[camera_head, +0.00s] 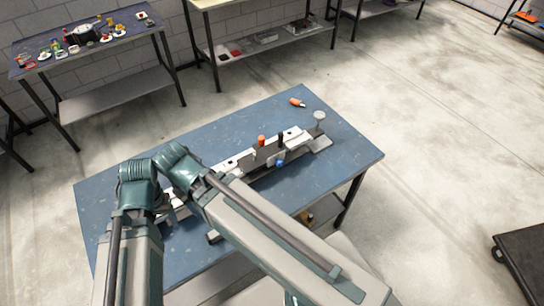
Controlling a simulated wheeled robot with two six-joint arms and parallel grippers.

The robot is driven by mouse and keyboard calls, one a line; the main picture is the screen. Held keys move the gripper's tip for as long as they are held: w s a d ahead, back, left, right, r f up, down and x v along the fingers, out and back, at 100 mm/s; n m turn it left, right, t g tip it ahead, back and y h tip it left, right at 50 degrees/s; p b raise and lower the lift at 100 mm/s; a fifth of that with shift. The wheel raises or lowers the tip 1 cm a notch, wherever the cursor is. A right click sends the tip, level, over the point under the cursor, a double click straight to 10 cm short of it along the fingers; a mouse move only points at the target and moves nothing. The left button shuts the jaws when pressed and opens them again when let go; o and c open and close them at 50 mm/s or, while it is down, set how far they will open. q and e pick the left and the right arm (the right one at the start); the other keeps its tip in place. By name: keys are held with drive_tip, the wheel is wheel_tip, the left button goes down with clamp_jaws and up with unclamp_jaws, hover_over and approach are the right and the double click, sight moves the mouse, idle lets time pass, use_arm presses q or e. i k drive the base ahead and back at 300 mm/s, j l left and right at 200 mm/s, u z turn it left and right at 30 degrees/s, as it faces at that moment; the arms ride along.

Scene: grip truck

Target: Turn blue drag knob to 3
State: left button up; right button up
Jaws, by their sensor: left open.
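The blue drag knob (281,163) sits on the near side of a long white and black device (262,158) on the blue table. It is small here and its number marks cannot be read. An orange knob (262,141) and a black knob (281,138) stand up from the device. My left gripper (175,208) is open near the device's left end, apart from the blue knob and mostly hidden behind my arm links. The device's left end is also partly hidden by them. I cannot make out my right gripper.
An orange-and-black item (297,102) lies at the table's back edge. The blue tabletop (345,158) is clear on the right. Side tables (85,45) stand along the back wall. A dark platform (525,260) is at the right edge.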

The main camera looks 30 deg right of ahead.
sight(280, 163)
drive_tip(key=k+l, duration=0.1)
drive_tip(key=k, duration=0.75)
drive_tip(key=k+l+z, duration=0.1)
drive_tip(key=k+z, duration=0.25)
drive_tip(key=z, duration=1.35)
